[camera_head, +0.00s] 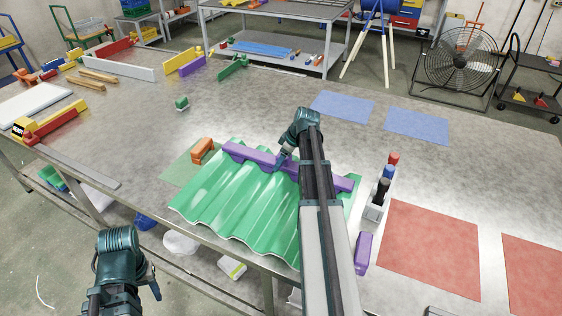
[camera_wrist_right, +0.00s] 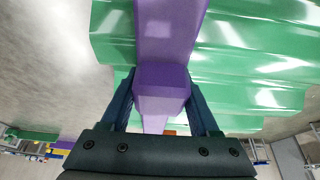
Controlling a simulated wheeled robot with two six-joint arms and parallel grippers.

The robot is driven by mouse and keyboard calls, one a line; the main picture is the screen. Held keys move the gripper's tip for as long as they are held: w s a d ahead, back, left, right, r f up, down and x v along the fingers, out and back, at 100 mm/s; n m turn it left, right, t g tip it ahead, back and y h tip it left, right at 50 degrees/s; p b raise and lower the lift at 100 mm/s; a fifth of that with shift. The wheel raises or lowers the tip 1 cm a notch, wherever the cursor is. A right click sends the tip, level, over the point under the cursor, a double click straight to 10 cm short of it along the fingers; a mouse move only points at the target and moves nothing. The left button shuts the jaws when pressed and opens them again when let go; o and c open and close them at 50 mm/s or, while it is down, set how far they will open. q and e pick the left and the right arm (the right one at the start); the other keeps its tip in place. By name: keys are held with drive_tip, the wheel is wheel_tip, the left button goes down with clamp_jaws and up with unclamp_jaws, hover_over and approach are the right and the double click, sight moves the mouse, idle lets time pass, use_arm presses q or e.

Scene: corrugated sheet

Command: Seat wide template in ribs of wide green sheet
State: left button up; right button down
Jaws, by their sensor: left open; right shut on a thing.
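The wide green sheet (camera_head: 225,205) lies near the table's front edge, its ribs running front to back. The purple wide template (camera_head: 248,153) lies across the ribs near the sheet's far edge; my right arm hides part of it. My right gripper (camera_head: 281,161) is shut on the template's raised grip. In the right wrist view, that purple grip (camera_wrist_right: 162,88) sits between both fingers, with green ribs (camera_wrist_right: 255,70) beneath. I cannot tell whether the template's underside is down in the ribs or slightly above. My left gripper (camera_head: 151,284) is open and empty at the lower left, away from the sheet.
An orange block (camera_head: 203,150) stands by the sheet's far left corner. A marker holder (camera_head: 374,210) and a purple block (camera_head: 363,252) are to its right. Red mats (camera_head: 430,245) and blue mats (camera_head: 342,106) lie flat on the table.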

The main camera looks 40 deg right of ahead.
drive_tip(key=shift+s+a+f+b, duration=0.2)
drive_tip(key=shift+s+f+b, duration=0.15)
drive_tip(key=shift+b, duration=0.1)
idle(0.4)
drive_tip(key=shift+c, duration=0.2)
unclamp_jaws()
drive_tip(key=shift+d+r+p, duration=0.15)
drive_tip(key=shift+r+p, duration=0.6)
drive_tip(key=shift+p, duration=0.2)
drive_tip(key=p+v, duration=1.1)
drive_tip(key=v, duration=0.2)
drive_tip(key=shift+p, duration=0.35)
drive_tip(key=shift+d+f, duration=0.1)
drive_tip(key=shift+d, duration=0.05)
